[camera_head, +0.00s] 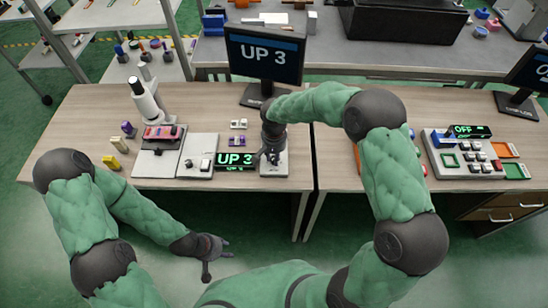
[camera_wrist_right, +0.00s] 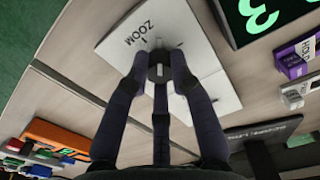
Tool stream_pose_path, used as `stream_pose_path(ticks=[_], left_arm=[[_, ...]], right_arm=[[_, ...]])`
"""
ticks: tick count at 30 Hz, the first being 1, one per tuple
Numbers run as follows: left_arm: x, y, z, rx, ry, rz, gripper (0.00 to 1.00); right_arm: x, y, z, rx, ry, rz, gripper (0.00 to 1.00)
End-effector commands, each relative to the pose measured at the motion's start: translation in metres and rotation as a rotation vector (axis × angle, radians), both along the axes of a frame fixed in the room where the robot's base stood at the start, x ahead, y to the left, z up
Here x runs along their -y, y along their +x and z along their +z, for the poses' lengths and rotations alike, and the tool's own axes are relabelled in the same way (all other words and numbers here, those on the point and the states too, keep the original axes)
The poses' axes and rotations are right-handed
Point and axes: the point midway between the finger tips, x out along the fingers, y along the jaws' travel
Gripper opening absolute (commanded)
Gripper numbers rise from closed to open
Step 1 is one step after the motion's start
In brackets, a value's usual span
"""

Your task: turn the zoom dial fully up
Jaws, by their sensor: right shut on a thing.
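The zoom dial (camera_wrist_right: 160,66) is a small dark round knob on a pale plate marked ZOOM (camera_wrist_right: 122,42) in the right wrist view. My right gripper (camera_wrist_right: 159,72) is shut on the dial, its dark fingers around it. In the head view my right gripper (camera_head: 270,155) comes down over the pale zoom plate (camera_head: 274,169) and hides the dial. A green display (camera_head: 235,159) beside the plate reads UP 3, and so does the monitor (camera_head: 264,54) behind. My left gripper (camera_head: 217,258) hangs empty in front of the table, its fingers apart.
A microscope (camera_head: 147,103) and a pale switch plate (camera_head: 198,155) stand left of the zoom plate. Small coloured blocks lie around them. On the right table a button panel (camera_head: 466,157) has a display reading OFF. Bare table lies right of my right gripper.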

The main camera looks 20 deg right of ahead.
Motion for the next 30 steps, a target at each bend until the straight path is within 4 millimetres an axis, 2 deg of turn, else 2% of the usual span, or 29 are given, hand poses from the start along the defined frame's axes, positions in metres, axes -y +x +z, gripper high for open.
stream_pose_path(ticks=[18, 30], left_arm=[[0.0, 0.0, -0.018, 0.0, 0.0, 0.0, 0.4], [0.0, 0.0, -0.025, 0.0, 0.0, 0.0, 0.4]], right_arm=[[-0.001, -0.003, -0.003, -0.008, -0.003, -0.581, 0.0], [-0.002, -0.002, -0.003, -0.008, -0.003, -0.865, 0.0]])
